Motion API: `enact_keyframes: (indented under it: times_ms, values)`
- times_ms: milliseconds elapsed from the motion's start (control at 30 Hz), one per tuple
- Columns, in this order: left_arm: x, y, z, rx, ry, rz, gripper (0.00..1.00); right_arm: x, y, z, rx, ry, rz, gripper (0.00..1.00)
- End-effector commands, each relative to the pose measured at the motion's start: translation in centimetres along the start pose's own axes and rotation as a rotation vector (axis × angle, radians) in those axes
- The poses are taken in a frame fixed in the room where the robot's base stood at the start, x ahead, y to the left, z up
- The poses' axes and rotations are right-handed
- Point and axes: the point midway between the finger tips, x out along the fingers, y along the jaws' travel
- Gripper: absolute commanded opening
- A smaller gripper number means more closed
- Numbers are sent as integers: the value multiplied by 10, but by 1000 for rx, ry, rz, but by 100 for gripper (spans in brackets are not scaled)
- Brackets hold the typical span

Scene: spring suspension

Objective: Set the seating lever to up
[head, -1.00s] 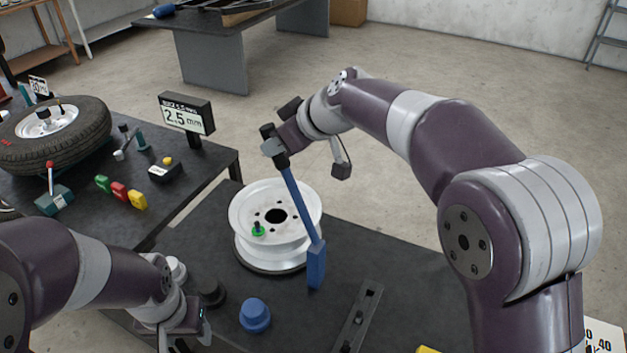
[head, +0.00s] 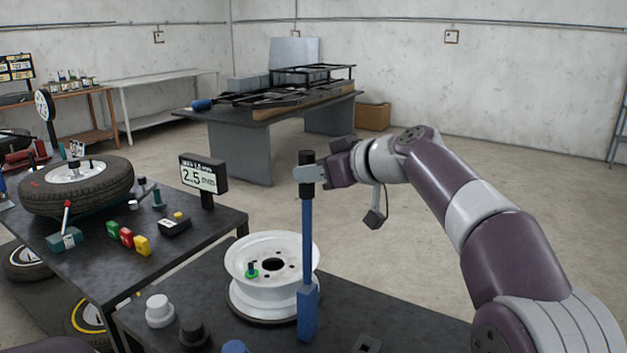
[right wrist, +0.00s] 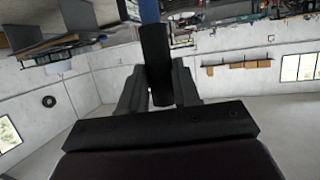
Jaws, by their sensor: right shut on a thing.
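The seating lever is a long blue bar (head: 306,240) with a black grip (head: 306,160) on top and a thicker blue block at its foot. It stands about upright at the front right of the white wheel rim (head: 272,258). My right gripper (head: 308,174) is shut on the lever's black grip. In the right wrist view the black grip (right wrist: 156,60) sits between the two fingers, with a bit of blue bar beyond it. My left gripper is not in view.
A display (head: 203,178) reading 2.5 mm stands behind the rim. A mounted tyre (head: 110,195) and small coloured blocks (head: 127,238) are on the left table. White (head: 159,310), dark and blue knobs sit at the front. Open floor lies behind the lever.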

Motion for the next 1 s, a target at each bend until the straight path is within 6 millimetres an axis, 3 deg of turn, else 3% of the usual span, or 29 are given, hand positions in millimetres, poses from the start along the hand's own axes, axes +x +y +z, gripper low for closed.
enact_keyframes:
  times_ms: [233, 267, 333, 733, 933, 1000]
  values:
    - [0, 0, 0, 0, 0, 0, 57, 0, 0, 1, 3, -3, 0, 0]
    - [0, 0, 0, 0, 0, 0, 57, 0, 0, 1, 3, -3, 0, 35]
    - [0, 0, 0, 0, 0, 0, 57, 0, 0, 1, 3, -3, 0, 57]
    - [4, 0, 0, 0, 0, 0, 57, -8, 1, 2, 2, -2, 2, 57]
    - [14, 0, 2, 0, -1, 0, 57, -57, 1, 2, 1, -1, 5, 57]
    - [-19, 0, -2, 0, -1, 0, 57, -80, 1, -11, 7, -5, 3, 57]
